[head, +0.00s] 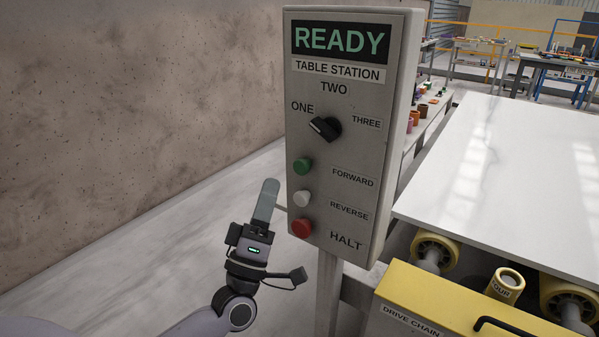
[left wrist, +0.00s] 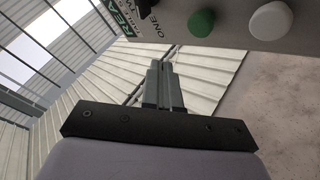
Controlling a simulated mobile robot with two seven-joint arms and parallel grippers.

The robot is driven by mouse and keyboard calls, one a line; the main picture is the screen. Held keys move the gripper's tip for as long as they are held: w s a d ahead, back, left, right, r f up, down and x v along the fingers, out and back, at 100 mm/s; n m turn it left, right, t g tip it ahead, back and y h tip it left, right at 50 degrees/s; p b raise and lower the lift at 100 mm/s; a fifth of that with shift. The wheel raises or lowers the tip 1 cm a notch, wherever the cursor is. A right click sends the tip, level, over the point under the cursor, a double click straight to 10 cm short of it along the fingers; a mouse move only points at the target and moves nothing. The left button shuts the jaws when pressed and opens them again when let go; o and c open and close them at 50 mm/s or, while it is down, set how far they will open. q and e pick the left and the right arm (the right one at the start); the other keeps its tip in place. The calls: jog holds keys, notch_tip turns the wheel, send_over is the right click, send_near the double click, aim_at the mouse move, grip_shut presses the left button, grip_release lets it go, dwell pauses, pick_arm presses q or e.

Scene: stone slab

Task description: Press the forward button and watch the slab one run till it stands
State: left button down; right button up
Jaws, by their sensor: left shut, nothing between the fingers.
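The grey control box (head: 395,130) stands on a post, its screen (head: 338,41) reading READY. Its black knob (head: 325,128) points to the upper left, toward ONE. Below are the green button (head: 303,166) beside FORWARD, the white button (head: 302,198) beside REVERSE and the red button (head: 300,228) beside HALT. My left gripper (head: 268,188) is shut and empty, fingers up, left of the buttons and apart from them. In the left wrist view the shut fingers (left wrist: 161,68) lie below the green button (left wrist: 201,23) and white button (left wrist: 270,20). The white slab (head: 500,175) lies on rollers at right. My right gripper is not in view.
A yellow guard marked DRIVE CHAIN (head: 450,305) is at the lower right, by yellow rollers (head: 434,250). A concrete wall (head: 130,90) stands at left, with clear floor (head: 150,245) before it. Workbenches (head: 560,65) stand far back.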

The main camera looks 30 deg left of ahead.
aim_at(303, 166)
pick_arm(q)
jog(key=shift+w+d+b, duration=0.2)
jog(key=shift+w+b, duration=0.5)
jog(key=shift+w, duration=1.7)
jog(key=shift+w, duration=0.1)
jog(key=shift+w, duration=0.35)
